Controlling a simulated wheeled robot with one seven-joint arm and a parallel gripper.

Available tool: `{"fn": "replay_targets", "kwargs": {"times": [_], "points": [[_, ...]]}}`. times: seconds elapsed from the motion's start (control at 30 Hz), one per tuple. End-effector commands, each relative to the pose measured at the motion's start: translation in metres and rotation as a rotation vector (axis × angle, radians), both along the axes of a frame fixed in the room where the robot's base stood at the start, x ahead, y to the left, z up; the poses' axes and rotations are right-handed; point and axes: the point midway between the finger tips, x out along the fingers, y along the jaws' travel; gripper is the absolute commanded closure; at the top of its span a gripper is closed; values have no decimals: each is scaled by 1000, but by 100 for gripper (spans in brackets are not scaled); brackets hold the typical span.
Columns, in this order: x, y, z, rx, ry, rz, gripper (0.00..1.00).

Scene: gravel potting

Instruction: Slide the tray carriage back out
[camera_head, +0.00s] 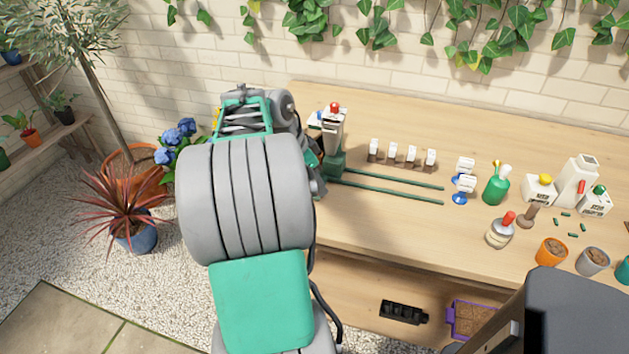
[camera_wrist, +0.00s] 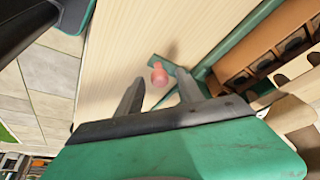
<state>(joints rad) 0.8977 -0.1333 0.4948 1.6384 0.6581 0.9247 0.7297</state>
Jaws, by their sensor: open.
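In the wrist view my gripper (camera_wrist: 160,77) is open, its two dark fingers on either side of a pink-red knob (camera_wrist: 158,73). I cannot tell whether either finger touches the knob. A short green bar (camera_wrist: 167,64) lies beside the knob. A brown tray (camera_wrist: 262,68) with dark cells sits at the right behind a green edge, likely on the carriage. In the head view two green rails (camera_head: 392,180) run right from the green-based press (camera_head: 333,145). My arm hides the gripper, the knob and the tray there.
The wooden bench (camera_head: 400,235) has clear room in front of the rails. Several small white-topped blocks (camera_head: 411,156) stand behind the rails. Bottles, a green pot (camera_head: 496,186) and an orange pot (camera_head: 550,252) stand to the right. A purple tray (camera_head: 470,320) is on the lower shelf.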

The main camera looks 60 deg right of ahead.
Motion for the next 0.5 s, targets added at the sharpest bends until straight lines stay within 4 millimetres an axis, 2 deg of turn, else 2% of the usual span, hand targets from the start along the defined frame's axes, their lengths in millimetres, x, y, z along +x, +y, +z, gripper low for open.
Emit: {"fn": "replay_targets", "kwargs": {"times": [0.13,0.5], "points": [[0,0,0,0,0,1,56],[0,0,1,0,0,1,86]]}}
